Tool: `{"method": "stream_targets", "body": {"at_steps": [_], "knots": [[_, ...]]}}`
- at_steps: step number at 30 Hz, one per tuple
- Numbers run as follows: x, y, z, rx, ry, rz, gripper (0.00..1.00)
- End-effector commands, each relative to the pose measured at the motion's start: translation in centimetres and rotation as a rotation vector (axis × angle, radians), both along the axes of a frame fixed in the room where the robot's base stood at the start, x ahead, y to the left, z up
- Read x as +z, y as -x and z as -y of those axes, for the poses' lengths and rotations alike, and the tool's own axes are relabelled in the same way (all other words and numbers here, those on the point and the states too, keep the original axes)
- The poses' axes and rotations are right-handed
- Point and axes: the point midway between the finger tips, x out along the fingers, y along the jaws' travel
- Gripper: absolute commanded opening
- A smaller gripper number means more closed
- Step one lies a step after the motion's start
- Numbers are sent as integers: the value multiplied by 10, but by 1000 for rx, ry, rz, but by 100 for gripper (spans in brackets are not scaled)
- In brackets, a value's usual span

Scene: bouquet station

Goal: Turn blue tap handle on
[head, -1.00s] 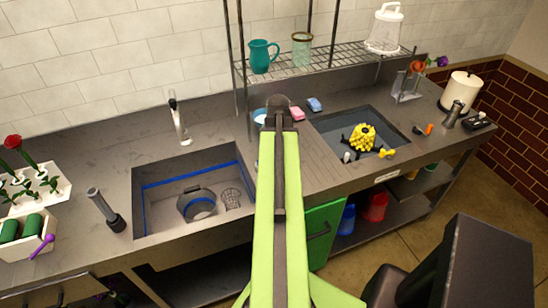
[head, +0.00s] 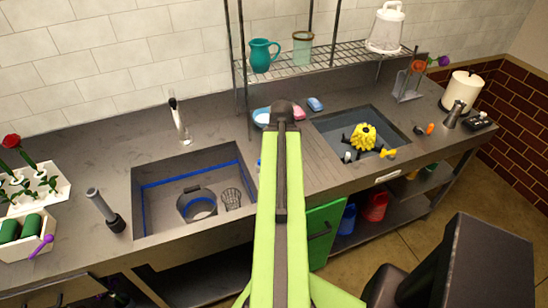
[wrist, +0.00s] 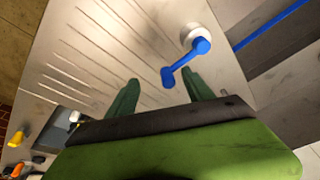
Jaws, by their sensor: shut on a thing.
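The blue tap handle (wrist: 183,63) is a cranked blue lever on a round white base on the grey counter in the wrist view. Its free end lies between the two green fingers of my gripper (wrist: 162,87), closer to the right finger. My gripper is shut on it, though a gap shows beside the left finger. In the head view my arm hides most of this spot. A silver tap (head: 180,120) stands behind the left sink (head: 160,225).
The left sink has blue edging and holds a grey pot (head: 197,204) and a wire basket (head: 231,198). The right sink (head: 330,130) holds a yellow flower-like thing (head: 362,136). A wire shelf (head: 345,58) stands behind my arm. Ridged counter lies between the sinks.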

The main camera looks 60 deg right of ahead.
Motion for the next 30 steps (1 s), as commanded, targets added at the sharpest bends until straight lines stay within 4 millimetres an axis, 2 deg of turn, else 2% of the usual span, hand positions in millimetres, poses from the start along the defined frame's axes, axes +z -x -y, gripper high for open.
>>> {"method": "stream_targets", "body": {"at_steps": [1, 5, 7, 19, 30], "knots": [[-14, 36, -54, 13, -223, -153, 44], [0, 37, -54, 13, -223, -153, 45], [9, 37, -55, 13, -223, -153, 40], [60, 35, -54, 10, -222, -148, 40], [62, 35, -53, 8, -221, -146, 40]]}}
